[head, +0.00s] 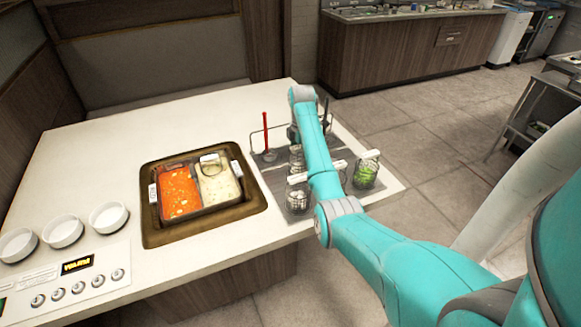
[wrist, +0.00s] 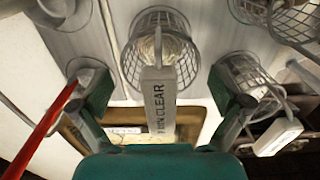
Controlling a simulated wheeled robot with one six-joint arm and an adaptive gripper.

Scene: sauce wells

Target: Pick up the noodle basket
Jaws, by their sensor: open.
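A wire basket (wrist: 150,45) with pale contents, which look like noodles, stands in the middle of the wrist view. Its white handle (wrist: 158,98), with lettering ending in "CLEAR", lies between the two fingers of my gripper (wrist: 160,92). The fingers are spread, one on each side of the handle, with a gap on both sides. In the head view a basket (head: 296,157), likely the same one, shows partly beside my arm. My arm hides most of my gripper there.
Other baskets stand close by, one with greens (head: 365,173) and one with pale pieces (head: 297,202). A red-handled ladle (head: 266,132) stands upright at the rack's far left. A split pot (head: 180,190) with red and pale broth sits left of the rack. White bowls (head: 63,231) are farther left.

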